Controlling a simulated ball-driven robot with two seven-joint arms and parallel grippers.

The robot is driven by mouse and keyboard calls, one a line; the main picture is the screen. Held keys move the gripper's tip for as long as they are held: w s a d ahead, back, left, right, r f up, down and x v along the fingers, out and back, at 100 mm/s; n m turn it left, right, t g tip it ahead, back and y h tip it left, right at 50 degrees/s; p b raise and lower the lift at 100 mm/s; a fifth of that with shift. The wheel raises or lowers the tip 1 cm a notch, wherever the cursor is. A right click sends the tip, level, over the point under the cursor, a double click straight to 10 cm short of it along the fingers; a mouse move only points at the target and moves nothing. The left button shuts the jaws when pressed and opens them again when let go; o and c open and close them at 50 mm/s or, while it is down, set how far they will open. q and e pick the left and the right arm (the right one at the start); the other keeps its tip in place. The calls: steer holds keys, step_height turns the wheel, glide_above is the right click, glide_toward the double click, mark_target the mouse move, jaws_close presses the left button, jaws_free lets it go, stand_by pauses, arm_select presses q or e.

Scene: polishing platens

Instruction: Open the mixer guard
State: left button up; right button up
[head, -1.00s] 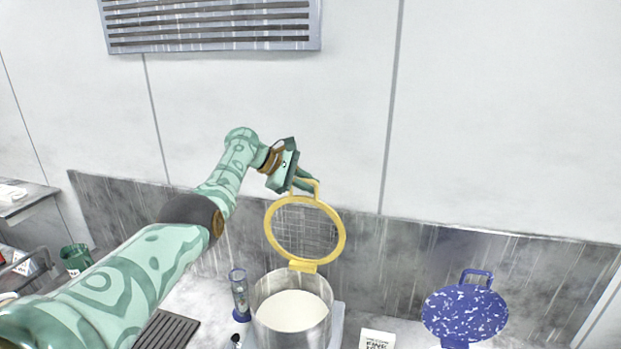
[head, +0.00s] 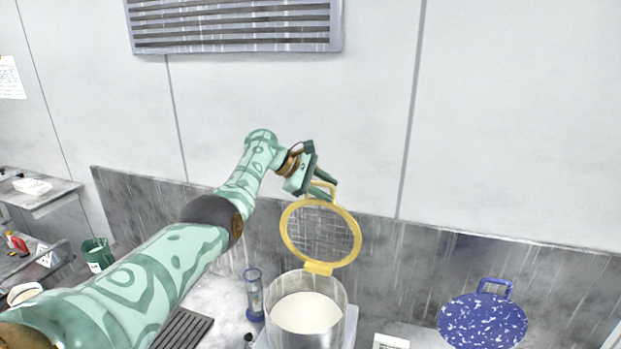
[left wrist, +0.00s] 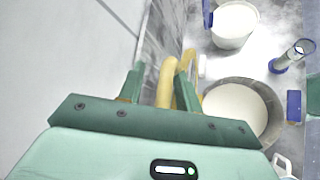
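The yellow-rimmed mesh mixer guard (head: 352,240) stands raised, leaning back above the steel bowl (head: 341,296) of pale material. Its yellow loop handle (head: 331,187) is at the top, at my left gripper (head: 326,180). In the left wrist view, the fingers of my left gripper (left wrist: 158,85) are apart, with the yellow handle (left wrist: 165,82) between them and a gap on the left side. The bowl (left wrist: 240,105) is beyond, partly hidden by the gripper body. My right gripper is out of view.
A clear cylinder with a blue base (head: 254,295) is just left of the bowl. A dark ribbed mat (head: 183,328) and a green cup (head: 97,255) are farther left. The wall backsplash (head: 410,265) is close behind.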

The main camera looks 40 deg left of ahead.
arm_select(q)
steer(key=v, duration=1.6)
steer(key=shift+b, duration=0.3)
steer(key=shift+s, duration=0.1)
